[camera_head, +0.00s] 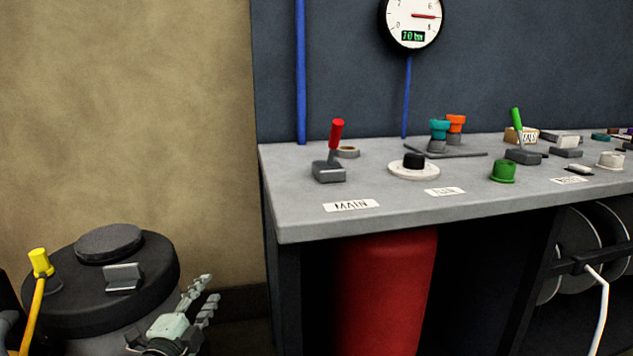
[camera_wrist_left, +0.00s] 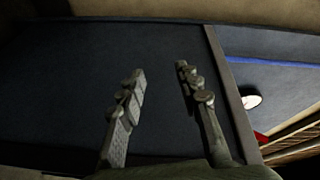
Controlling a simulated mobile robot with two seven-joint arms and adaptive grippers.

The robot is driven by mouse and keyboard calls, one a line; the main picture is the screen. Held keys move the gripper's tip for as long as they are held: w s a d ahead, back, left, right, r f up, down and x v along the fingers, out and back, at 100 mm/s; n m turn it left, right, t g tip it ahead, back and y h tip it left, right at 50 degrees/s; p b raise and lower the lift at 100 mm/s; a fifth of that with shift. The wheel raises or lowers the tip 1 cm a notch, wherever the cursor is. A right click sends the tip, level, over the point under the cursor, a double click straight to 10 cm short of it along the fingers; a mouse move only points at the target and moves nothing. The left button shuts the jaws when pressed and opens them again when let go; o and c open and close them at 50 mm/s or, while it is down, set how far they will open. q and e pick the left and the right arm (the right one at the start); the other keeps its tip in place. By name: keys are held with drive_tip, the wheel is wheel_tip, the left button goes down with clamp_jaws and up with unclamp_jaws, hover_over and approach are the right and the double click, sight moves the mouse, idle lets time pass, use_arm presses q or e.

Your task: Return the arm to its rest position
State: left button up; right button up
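My left gripper (camera_head: 207,292) shows low in the head view, between the dark-lidded drum and the grey bench. Its fingers point up and to the right. In the left wrist view its two fingers (camera_wrist_left: 160,82) stand apart with nothing between them, so it is open and empty. A dark blue-grey panel lies beyond the fingertips there. Most of the left arm is out of the head view. My right gripper is in neither view.
The grey bench (camera_head: 300,218) carries a red-handled lever (camera_head: 336,135), a black knob (camera_head: 414,160), a green button (camera_head: 503,171) and a green-handled lever (camera_head: 517,122). A red cylinder (camera_head: 385,290) stands beneath. The drum's black lid (camera_head: 60,305) is left of my gripper. Tan wall is behind.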

use_arm(q)
drive_tip(key=s+a+f+n+g+y, duration=0.4)
drive_tip(key=s+f+n, duration=0.35)
drive_tip(key=f, duration=0.35)
drive_tip(key=s+f+n+g, duration=0.3)
drive_tip(key=s+f+g, duration=0.2)
drive_tip(key=s, duration=0.8)
drive_tip(key=s+f+n+g+p, duration=0.1)
drive_tip(key=s+f+n+g, duration=0.3)
drive_tip(key=s+f, duration=0.6)
drive_tip(key=s+g, duration=0.1)
drive_tip(key=s, duration=0.2)
drive_tip(key=shift+s, duration=0.2)
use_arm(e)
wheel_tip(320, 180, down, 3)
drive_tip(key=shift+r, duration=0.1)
use_arm(q)
drive_tip(key=shift+d+f+n, duration=0.1)
drive_tip(key=shift+n, duration=0.15)
